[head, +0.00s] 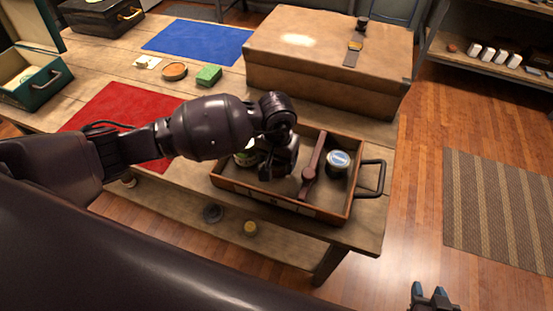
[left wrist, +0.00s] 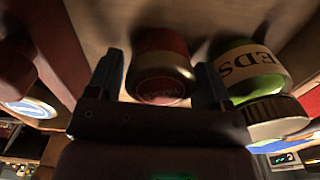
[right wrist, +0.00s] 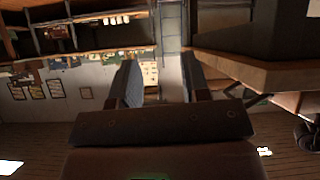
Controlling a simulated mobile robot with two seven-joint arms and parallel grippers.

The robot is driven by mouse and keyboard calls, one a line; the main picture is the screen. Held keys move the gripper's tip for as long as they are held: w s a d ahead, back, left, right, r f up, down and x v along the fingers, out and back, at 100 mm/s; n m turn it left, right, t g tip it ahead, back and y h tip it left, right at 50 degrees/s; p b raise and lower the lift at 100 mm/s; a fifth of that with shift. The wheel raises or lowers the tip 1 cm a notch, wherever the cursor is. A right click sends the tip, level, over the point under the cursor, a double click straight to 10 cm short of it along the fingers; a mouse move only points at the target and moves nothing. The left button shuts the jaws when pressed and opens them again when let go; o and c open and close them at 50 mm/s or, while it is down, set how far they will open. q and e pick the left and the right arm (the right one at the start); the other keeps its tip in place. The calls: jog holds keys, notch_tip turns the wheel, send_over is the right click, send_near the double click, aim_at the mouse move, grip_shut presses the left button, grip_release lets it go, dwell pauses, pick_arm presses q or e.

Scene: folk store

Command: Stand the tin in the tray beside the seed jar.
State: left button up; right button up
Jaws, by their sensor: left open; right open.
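A small red tin (left wrist: 162,75) stands in the tray (head: 335,213), its round top facing the left wrist camera. My left gripper (head: 278,172) reaches down into the tray's left compartment. In the left wrist view its open fingers (left wrist: 160,82) are on either side of the tin; I cannot tell whether they touch it. In the head view the jar (head: 245,156) is partly behind my gripper, and the tin is hidden. My right gripper (head: 433,296) is open and empty, away from the table.
A brown divider (head: 314,160) splits the tray. A blue-lidded container (head: 338,161) stands in the right compartment. A black handle (head: 373,180) sticks out on the right. A large brown case (head: 330,55) stands behind. A red cloth (head: 115,105) lies left.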

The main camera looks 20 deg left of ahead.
pick_arm(q)
notch_tip(320, 180, up, 12)
jog(key=shift+f, duration=0.15)
dwell(0.6)
